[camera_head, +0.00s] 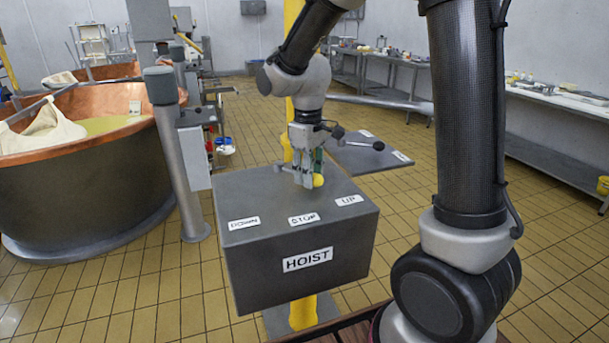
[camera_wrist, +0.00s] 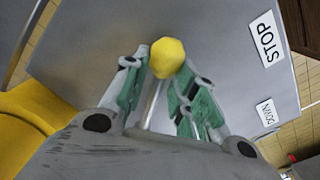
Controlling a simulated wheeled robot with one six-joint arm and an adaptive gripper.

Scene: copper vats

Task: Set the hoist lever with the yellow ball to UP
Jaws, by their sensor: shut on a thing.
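The hoist box (camera_head: 300,250) is a grey box with a HOIST label on its front. Its top carries the labels DOWN (camera_head: 244,223) at left, STOP (camera_head: 304,218) in the middle and UP (camera_head: 349,200) at right. My gripper (camera_head: 308,181) is over the top, pointing down, shut on the hoist lever (camera_wrist: 151,105). In the wrist view the ball (camera_wrist: 167,58) sits between the green finger pads; STOP and DOWN show at right. The lever's base is hidden.
A second grey panel (camera_head: 350,158) with a dark-balled lever (camera_head: 378,145) stands behind the box. A copper vat (camera_head: 85,180) and a grey post (camera_head: 178,165) stand left. A long wall bench (camera_head: 560,105) is at right. Tiled floor lies open between.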

